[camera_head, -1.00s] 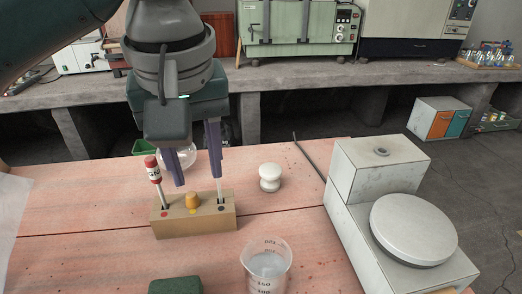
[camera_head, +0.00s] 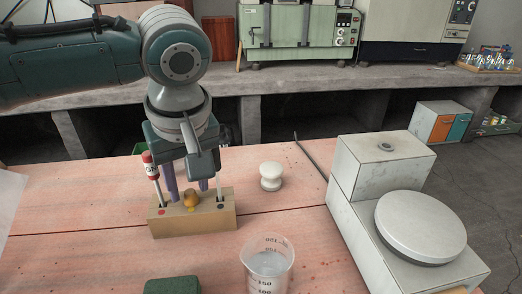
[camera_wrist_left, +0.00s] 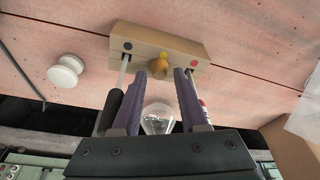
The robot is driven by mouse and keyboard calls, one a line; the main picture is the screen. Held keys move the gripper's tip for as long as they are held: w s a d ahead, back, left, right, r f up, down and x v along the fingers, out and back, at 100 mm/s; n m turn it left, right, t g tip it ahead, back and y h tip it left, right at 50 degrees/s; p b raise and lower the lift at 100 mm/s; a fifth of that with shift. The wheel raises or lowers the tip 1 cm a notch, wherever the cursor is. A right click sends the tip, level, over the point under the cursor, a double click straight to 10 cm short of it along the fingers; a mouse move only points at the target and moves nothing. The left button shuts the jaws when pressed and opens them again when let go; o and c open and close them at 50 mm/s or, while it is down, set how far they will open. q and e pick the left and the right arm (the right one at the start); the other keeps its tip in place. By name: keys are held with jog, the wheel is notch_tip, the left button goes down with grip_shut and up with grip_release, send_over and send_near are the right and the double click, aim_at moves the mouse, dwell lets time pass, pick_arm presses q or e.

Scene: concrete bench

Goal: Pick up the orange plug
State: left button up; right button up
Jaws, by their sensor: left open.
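The orange plug (camera_head: 191,199) sits in the middle of a wooden block (camera_head: 194,222) on the pink bench. In the left wrist view the plug (camera_wrist_left: 158,66) shows near the fingertips, against the block (camera_wrist_left: 160,42). My left gripper (camera_head: 187,196) points down just behind the plug, with its purple fingers open and spread to either side. My right gripper is not in view.
A red-capped stick (camera_head: 150,166) stands in the block's left hole, and a thin rod (camera_head: 219,187) in the right one. A white knob (camera_head: 271,176), a beaker (camera_head: 267,268), a green block (camera_head: 172,286) and a scale (camera_head: 420,226) stand around.

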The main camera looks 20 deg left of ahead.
pick_arm(q)
jog(key=shift+w+a+f, duration=0.1)
jog(key=shift+a+f, duration=0.05)
jog(key=shift+f, duration=0.55)
grip_shut()
